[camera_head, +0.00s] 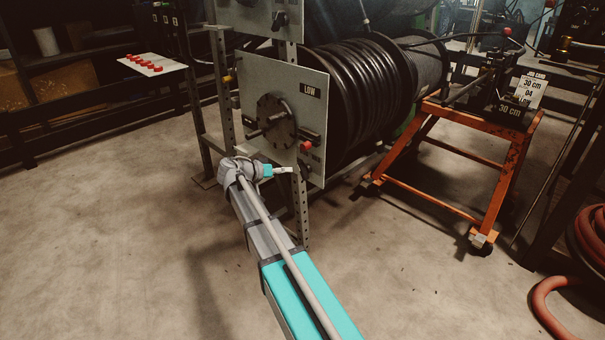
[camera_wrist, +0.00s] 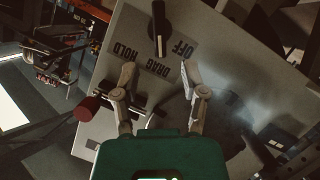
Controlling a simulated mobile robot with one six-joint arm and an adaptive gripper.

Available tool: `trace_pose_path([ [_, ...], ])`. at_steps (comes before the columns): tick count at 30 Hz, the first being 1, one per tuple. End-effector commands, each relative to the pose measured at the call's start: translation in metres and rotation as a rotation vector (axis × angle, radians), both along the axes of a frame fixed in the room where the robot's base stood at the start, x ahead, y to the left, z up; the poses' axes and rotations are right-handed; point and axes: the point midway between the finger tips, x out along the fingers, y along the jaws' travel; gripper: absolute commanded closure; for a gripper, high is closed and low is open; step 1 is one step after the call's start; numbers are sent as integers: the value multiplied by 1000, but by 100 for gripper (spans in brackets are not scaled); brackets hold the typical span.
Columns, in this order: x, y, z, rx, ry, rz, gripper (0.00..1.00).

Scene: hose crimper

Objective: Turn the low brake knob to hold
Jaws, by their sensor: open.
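In the wrist view, a black knob (camera_wrist: 158,30) with a white pointer line sits on a pale panel (camera_wrist: 225,62). The labels OFF, DRAG and HOLD show upside down below it. The pointer line faces down the picture, roughly toward DRAG. My gripper (camera_wrist: 158,72) is open and empty, its fingertips apart on either side of the DRAG label, just short of the knob. In the head view my gripper (camera_head: 288,170) is at the lower part of the panel marked LOW (camera_head: 309,89); the knob is not clear there.
A red ball handle (camera_head: 306,146) stands out from the panel close by; it also shows left of my fingers in the wrist view (camera_wrist: 87,108). A round bolted flange (camera_head: 276,122) is on the panel. A black hose reel (camera_head: 362,92) is behind. An orange stand (camera_head: 490,180) is at right.

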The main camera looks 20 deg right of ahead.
Motion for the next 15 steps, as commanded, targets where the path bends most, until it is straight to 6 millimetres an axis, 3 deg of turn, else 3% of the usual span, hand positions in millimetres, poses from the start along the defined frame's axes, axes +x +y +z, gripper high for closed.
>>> trace_pose_path([
  [15,10,-68,-25,0,1,-2,44],
])
